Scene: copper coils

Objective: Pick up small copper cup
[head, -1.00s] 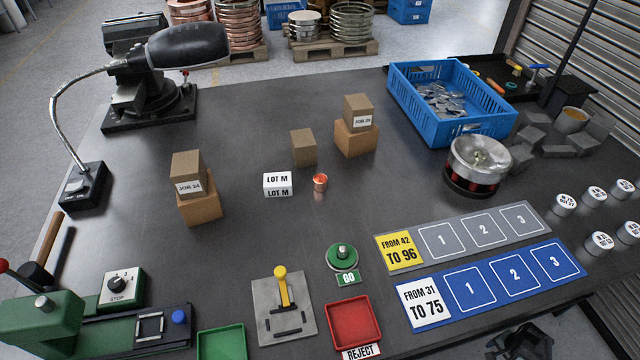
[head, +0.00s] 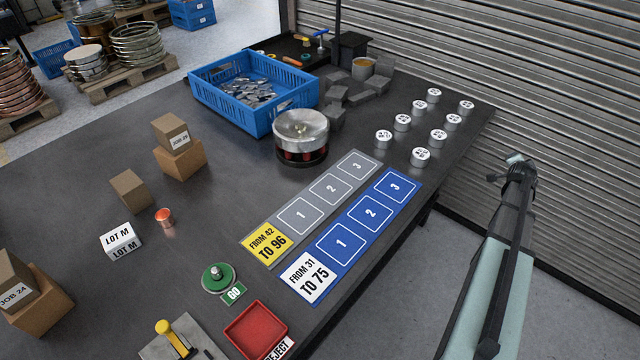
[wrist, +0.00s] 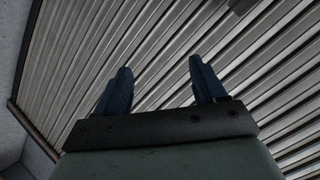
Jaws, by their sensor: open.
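The small copper cup (head: 165,217) stands on the dark table in the head view, just right of the white LOT M block (head: 120,240). My gripper (wrist: 158,92) shows in the wrist view with its two dark blue fingers spread apart and nothing between them. It faces the ribbed metal shutter. In the head view my arm is at the right, beyond the table's right edge, far from the cup; the fingers there are too small to make out. The cup is not in the wrist view.
Cardboard boxes (head: 130,191) stand around the cup. A metal drum-like device (head: 301,137), a blue crate (head: 262,128) and several white-topped cylinders (head: 421,157) are farther right and back. Blue (head: 352,262) and grey numbered strips lie along the right edge. Table between cup and strips is clear.

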